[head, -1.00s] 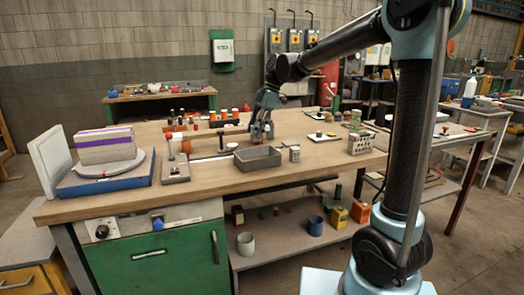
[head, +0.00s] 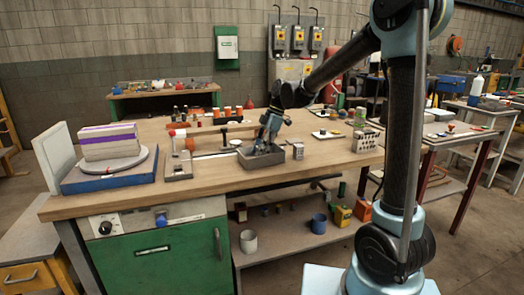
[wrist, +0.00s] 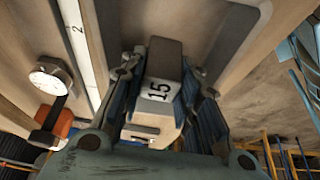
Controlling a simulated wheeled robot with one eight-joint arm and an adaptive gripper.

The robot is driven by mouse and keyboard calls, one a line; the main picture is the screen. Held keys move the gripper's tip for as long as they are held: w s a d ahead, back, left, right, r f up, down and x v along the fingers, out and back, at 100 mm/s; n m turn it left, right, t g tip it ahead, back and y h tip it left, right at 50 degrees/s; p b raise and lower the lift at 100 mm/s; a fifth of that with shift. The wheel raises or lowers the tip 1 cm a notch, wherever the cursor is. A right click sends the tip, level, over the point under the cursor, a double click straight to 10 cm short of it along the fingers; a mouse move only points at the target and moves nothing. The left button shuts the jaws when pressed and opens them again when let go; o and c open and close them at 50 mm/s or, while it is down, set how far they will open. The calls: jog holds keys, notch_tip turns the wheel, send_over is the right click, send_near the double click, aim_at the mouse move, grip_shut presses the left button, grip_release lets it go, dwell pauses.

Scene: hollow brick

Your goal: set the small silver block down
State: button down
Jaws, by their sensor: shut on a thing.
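The small silver block (wrist: 161,88), with a "15" marked on its pale face, is between the fingers of my gripper (wrist: 164,72) in the wrist view. My gripper is shut on it. In the head view my gripper (head: 263,145) points down over the grey open tray (head: 262,162) on the wooden bench, with its fingertips at about the rim. The fingers and the tray wall hide the block there. I cannot tell whether the block touches the tray floor.
A perforated metal box (head: 367,141) and a small grey can (head: 298,151) stand to the right of the tray. A stand on a grey plate (head: 179,166) is to its left. A turntable with a block (head: 110,150) is farther left. Bare bench lies in front.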

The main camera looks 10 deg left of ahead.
jog(key=c, duration=1.2)
grip_release()
jog(key=v, duration=1.2)
jog(key=s+d+f+m+t, duration=0.1)
jog(key=s+d+m, duration=0.4)
jog(key=d, duration=0.7)
jog(key=s+d+f+m+t+h, duration=0.1)
jog(key=s+d+f+m+h, duration=0.1)
jog(key=s+d+f+m, duration=0.7)
jog(key=s+d+f+m+t+h, duration=0.2)
jog(key=s+d+f+m, duration=0.8)
jog(key=d, duration=0.5)
jog(key=shift+s+d+f+t, duration=0.2)
jog(key=shift+s+d+t, duration=0.15)
jog(key=shift+s, duration=0.5)
